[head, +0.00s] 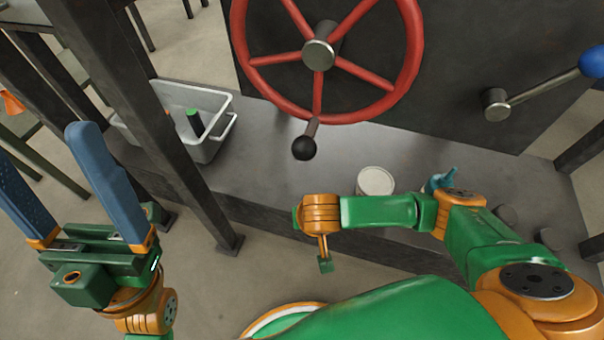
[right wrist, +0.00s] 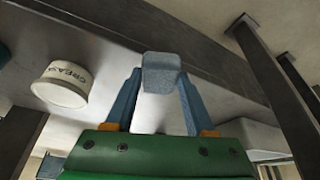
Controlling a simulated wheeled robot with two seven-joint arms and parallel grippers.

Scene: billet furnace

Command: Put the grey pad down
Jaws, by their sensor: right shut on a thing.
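The grey pad (right wrist: 162,69) is a small block with a speckled face, seen in the right wrist view. My right gripper (right wrist: 160,82) is shut on it, with one blue finger on each side. The pad shows in front of the dark bench; I cannot tell whether it touches it. In the head view the right fingers and the pad are hidden behind my own right wrist, over the bench's front edge. My left gripper (head: 45,145) is open and empty at the left, its blue fingers wide apart and away from the bench.
A red handwheel (head: 412,50) and a blue-knobbed lever (head: 545,92) stand behind. A dark post (head: 175,150) rises in front.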

